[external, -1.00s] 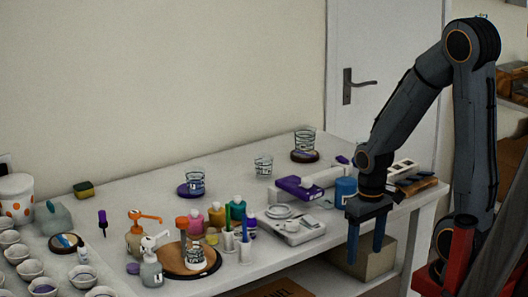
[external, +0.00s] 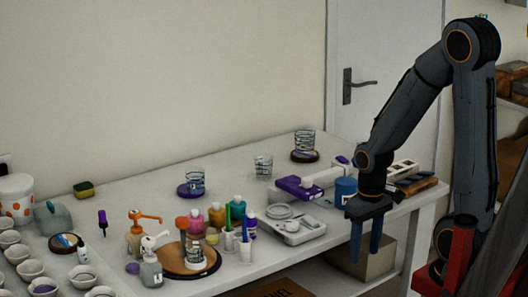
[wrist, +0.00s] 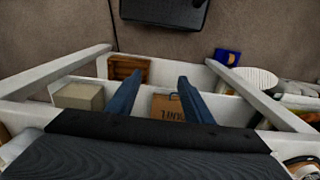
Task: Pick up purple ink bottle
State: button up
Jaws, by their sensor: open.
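My gripper (external: 366,257) is open and empty, pointing down at the table's right front edge, well to the right of both. In the wrist view the two fingers (wrist: 157,77) are apart with nothing between them, and no purple bottle shows.
The white table (external: 130,192) has clear room at its back left. A purple-and-white box (external: 299,188), a blue jar (external: 345,190) and a white scale (external: 296,232) lie between my gripper and the bottles. A cardboard box (wrist: 167,108) is on the shelf below.

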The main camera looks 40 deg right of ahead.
notch_tip(320, 180, up, 15)
jog(key=n+t+y+p, duration=0.3)
jog(key=n+t+p, duration=0.1)
jog(key=n+p, duration=0.5)
send_over(250, 223)
jog(key=s+d+b, duration=0.1)
jog(key=s+d, duration=0.1)
jog(key=n, duration=0.1)
jog(key=shift+w+f, duration=0.15)
jog(key=shift+f, duration=0.9)
jog(key=shift+w+f, duration=0.2)
jog(key=shift+f, duration=0.85)
jog(key=shift+w+f, duration=0.15)
jog(key=shift+f, duration=0.9)
jog(key=shift+p+x, duration=0.55)
jog(key=shift+x, duration=2.15)
jog(key=shift+w+d, duration=0.15)
jog(key=shift+r, duration=0.1)
